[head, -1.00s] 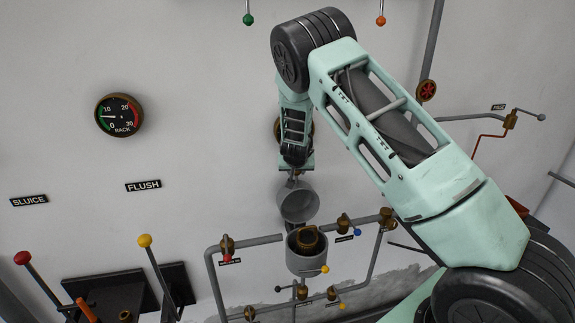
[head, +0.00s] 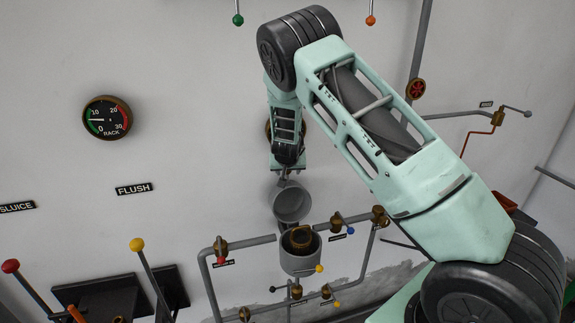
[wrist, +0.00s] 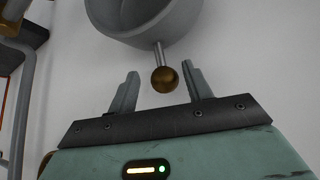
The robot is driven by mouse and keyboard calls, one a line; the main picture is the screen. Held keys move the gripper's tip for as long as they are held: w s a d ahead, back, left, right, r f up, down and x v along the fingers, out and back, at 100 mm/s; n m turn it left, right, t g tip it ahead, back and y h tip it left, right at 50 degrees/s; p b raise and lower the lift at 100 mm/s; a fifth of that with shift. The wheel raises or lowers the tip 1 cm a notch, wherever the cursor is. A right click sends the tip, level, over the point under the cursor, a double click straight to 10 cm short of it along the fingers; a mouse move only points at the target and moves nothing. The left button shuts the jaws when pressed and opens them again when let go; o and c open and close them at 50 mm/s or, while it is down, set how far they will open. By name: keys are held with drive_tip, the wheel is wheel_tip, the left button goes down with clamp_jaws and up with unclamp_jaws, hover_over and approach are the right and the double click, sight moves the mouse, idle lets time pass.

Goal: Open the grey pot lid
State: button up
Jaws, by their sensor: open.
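The grey pot (head: 300,265) stands on the pipework at the wall, with a brass ring (head: 300,239) visible in its open mouth. Its grey lid (head: 291,205) stands tipped up behind the mouth, its hollow side facing the head camera. My gripper (head: 285,174) is just above the lid. In the wrist view my gripper (wrist: 160,82) is open, with its two fingers apart. A brass knob (wrist: 165,79) on a short stem from the grey lid (wrist: 145,14) shows between the fingertips. I cannot tell whether a finger touches it.
Pipes with small coloured valve levers, one with a yellow knob (head: 319,268), surround the pot. A red-knobbed lever (head: 10,266) and a yellow-knobbed lever (head: 137,244) stand at the lower left. A gauge (head: 107,117) and a FLUSH sign (head: 133,189) are on the wall.

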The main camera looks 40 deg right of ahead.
drive_tip(key=b+v, duration=0.2)
drive_tip(key=v, duration=1.5)
drive_tip(key=shift+s, duration=0.15)
drive_tip(key=shift+f, duration=0.1)
